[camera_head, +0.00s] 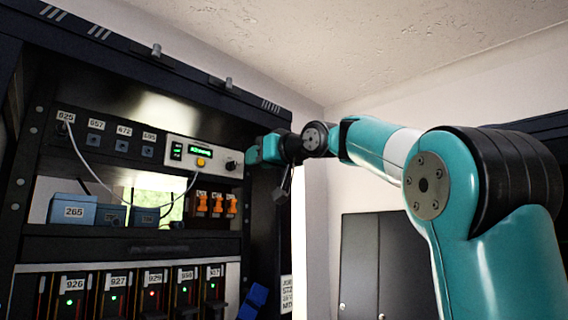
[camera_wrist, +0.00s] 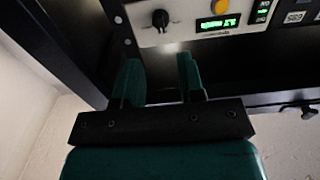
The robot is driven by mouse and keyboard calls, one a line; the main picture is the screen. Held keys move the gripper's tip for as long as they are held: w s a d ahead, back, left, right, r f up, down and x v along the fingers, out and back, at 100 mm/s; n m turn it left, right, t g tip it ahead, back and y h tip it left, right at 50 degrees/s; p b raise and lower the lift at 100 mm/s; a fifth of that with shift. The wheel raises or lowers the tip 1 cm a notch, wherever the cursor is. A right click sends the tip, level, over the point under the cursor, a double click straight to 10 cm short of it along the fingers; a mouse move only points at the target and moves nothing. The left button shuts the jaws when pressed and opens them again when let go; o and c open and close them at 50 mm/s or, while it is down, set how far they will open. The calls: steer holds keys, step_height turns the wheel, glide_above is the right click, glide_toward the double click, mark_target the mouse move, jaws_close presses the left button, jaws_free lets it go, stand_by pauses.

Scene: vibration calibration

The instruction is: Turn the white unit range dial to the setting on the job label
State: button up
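The white unit (camera_head: 215,166) sits in the rack's upper right, with a green display (camera_head: 199,151) and a yellow button (camera_head: 201,162). Its black range dial (camera_head: 231,165) is at the right end; it also shows in the wrist view (camera_wrist: 160,20), near the top. My gripper (camera_head: 252,156) is just right of the dial in the head view. In the wrist view its two teal fingers (camera_wrist: 161,78) stand apart, empty, below the dial and not touching it. The job label (camera_head: 286,294) is at the lower right, cut by its edge and too small to read fully.
Small sockets with number tags (camera_head: 124,138) line the upper shelf, with cables hanging. Blue boxes (camera_head: 72,210) and orange switches (camera_head: 202,203) stand below the unit. Numbered modules with lights (camera_head: 115,288) fill the bottom. A dark cabinet (camera_head: 375,265) stands behind my arm.

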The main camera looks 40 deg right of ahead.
steer(key=s+b, duration=0.1)
steer(key=s, duration=0.7)
steer(key=shift+s, duration=0.4)
steer(key=shift+d, duration=0.1)
steer(key=w+a+f+g+y, duration=0.2)
steer(key=a+f, duration=0.2)
steer(key=f, duration=0.3)
steer(key=w+a+f+g+y, duration=0.1)
steer(key=w+a+f+g, duration=0.15)
steer(key=a+f, duration=0.35)
steer(key=s+a+f+n+g+y, duration=0.1)
steer(key=s+a+f+g, duration=0.15)
steer(key=a+f, duration=0.45)
steer(key=s+a+f+n+g+y, duration=0.1)
steer(key=a+f+n+g, duration=0.15)
steer(key=f, duration=0.75)
steer(key=s+a+f+n+g, duration=0.1)
steer(key=s+a+f+g, duration=0.1)
steer(key=s+f, duration=0.4)
steer(key=s+a+f+n+g+h, duration=0.1)
steer(key=s+a+f+g, duration=0.2)
steer(key=s+f, duration=0.3)
steer(key=s+a+f+n+g, duration=0.1)
steer(key=s+a+f+g, duration=0.1)
steer(key=s+f, duration=0.4)
steer(key=shift+s+a+f+g, duration=0.35)
steer(key=shift+s+g, duration=0.15)
steer(key=shift+g, duration=0.25)
